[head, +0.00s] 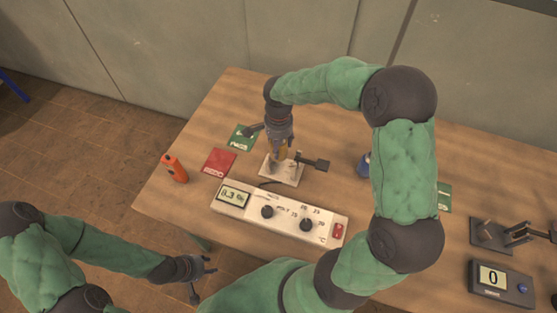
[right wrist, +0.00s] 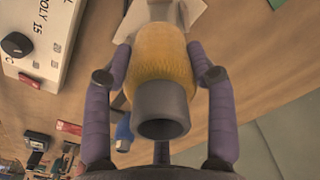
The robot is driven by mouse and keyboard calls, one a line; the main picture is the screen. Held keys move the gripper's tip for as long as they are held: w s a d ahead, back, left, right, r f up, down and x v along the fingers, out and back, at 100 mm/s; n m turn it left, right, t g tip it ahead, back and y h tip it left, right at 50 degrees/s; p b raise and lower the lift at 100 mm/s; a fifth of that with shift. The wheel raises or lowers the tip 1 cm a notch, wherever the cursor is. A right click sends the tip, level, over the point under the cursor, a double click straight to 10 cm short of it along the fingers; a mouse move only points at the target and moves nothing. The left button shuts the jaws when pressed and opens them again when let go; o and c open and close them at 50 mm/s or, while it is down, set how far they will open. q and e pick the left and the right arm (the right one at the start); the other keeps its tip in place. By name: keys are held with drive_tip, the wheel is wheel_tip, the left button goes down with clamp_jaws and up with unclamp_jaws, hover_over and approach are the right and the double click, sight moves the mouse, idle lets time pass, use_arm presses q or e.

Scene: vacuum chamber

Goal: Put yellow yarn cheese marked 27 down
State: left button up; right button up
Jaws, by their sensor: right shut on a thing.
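The yellow yarn cheese (right wrist: 163,62) sits between the two purple fingers of my right gripper (right wrist: 158,60) in the right wrist view, its grey tube end toward the camera. My right gripper is shut on it. In the head view the yellow yarn cheese (head: 283,150) shows below the right gripper (head: 282,146), over a small white stand (head: 290,178). I cannot tell whether it touches the stand. No number is readable on the yarn. My left gripper (head: 204,279) is open and empty, low at the left, off the table's front edge.
A white control box (head: 285,217) with knobs and a display stands in front of the stand. A red card (head: 219,162), a green card (head: 242,137) and an orange bottle (head: 175,169) are to the left. A grey display device (head: 500,284) is at the right.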

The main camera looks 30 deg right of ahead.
wheel_tip(320, 180, down, 7)
drive_tip(key=shift+f+b, duration=0.15)
drive_tip(key=shift+b, duration=0.5)
drive_tip(key=shift+f, duration=0.1)
drive_tip(key=o, duration=1.3)
drive_tip(key=shift+o, duration=0.2)
wheel_tip(320, 180, up, 12)
drive_tip(key=p, duration=0.2)
